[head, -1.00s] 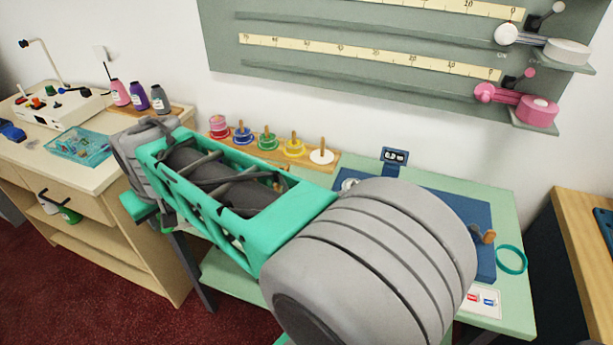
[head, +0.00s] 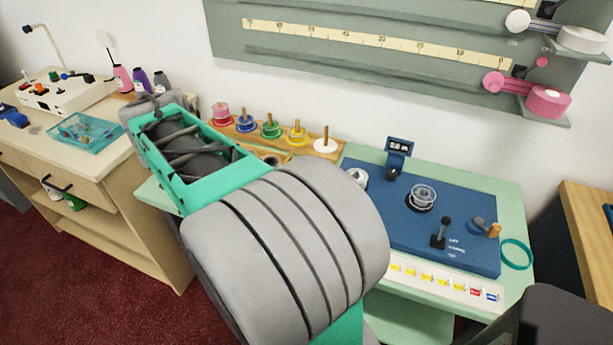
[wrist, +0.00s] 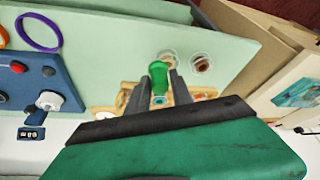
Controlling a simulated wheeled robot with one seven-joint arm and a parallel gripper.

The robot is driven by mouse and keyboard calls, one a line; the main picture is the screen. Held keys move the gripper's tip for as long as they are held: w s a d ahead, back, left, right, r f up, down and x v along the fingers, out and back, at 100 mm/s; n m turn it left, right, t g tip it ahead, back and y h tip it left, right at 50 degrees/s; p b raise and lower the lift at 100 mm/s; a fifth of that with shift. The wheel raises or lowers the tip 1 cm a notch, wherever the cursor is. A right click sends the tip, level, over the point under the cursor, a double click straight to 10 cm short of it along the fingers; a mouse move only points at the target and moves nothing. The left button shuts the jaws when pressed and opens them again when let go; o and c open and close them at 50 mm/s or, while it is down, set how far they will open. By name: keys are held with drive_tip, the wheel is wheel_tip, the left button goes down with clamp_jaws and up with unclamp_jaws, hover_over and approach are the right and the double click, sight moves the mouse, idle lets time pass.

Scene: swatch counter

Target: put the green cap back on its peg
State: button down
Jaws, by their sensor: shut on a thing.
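My gripper (wrist: 168,74) shows in the wrist view with its two dark fingers closed around a green thing (wrist: 160,66), which I take to be the green cap. It is over the pale green counter, beside a clear round pot, and its lower part is hard to make out. In the head view my own arm hides the gripper and the cap. A wooden rack (head: 343,148) stands at the back of the counter with several upright pegs. Its pegs carry coloured discs, including a green one (head: 270,130). Part of the rack is behind my arm.
The clear pot (wrist: 171,56) and a brown-filled pot (wrist: 203,63) stand close to the fingers. A blue machine panel (head: 385,225) with a lever and a small display fills the counter's right. A teal ring (head: 516,254) lies beyond it. A beige desk (head: 110,150) stands left.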

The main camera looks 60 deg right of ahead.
drive_tip(key=s+d+f+m+g+y+b, duration=0.1)
drive_tip(key=s+d+m+g, duration=0.2)
drive_tip(key=s+d+m, duration=0.7)
drive_tip(key=s+d+m+g+b, duration=0.1)
drive_tip(key=s+d+m+g, duration=0.2)
drive_tip(key=s+d+m, duration=0.7)
drive_tip(key=s+a+f+n+b, duration=0.1)
drive_tip(key=f, duration=0.1)
drive_tip(key=s+a+f+n+b, duration=0.1)
drive_tip(key=f+b, duration=0.1)
drive_tip(key=s+a+f+n+b, duration=0.1)
drive_tip(key=a+f, duration=0.1)
drive_tip(key=shift+a+b, duration=0.1)
drive_tip(key=shift+b, duration=0.25)
drive_tip(key=shift+f+b, duration=1.1)
drive_tip(key=shift+f, duration=0.1)
drive_tip(key=c, duration=1.1)
unclamp_jaws()
drive_tip(key=shift+o, duration=0.2)
